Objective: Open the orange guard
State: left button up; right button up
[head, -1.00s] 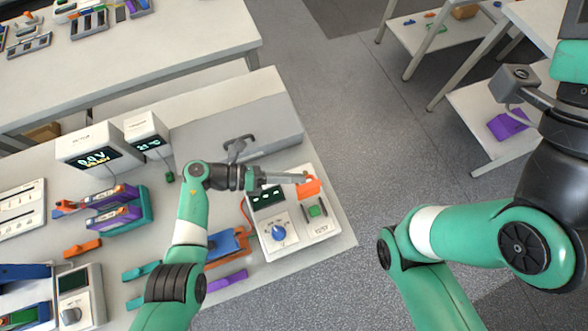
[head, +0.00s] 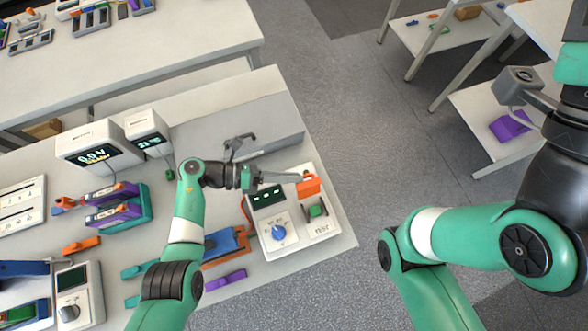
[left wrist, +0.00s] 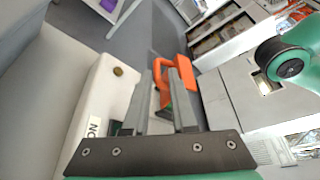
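The orange guard (head: 309,187) is on the right part of the white cycler panel (head: 322,230), behind a green switch (head: 316,209) that shows uncovered from above. In the left wrist view the guard (left wrist: 178,72) shows at and between my fingertips. My left gripper (head: 301,178) reaches in from the left, its tips at the guard's upper edge. In the left wrist view a gap shows between the two fingers (left wrist: 170,66). I cannot tell whether either finger touches the guard. My right gripper is outside the views; only my right arm shows.
A blue dial (head: 278,233) and a dark display (head: 267,196) are left of the switch. A grey box (head: 262,128) stands behind the panel. A purple block (head: 226,280) lies in front. The bench edge is just right of the panel, with open floor beyond.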

pick_arm(q)
jog(key=v, duration=1)
jog(key=shift+a+b, duration=0.35)
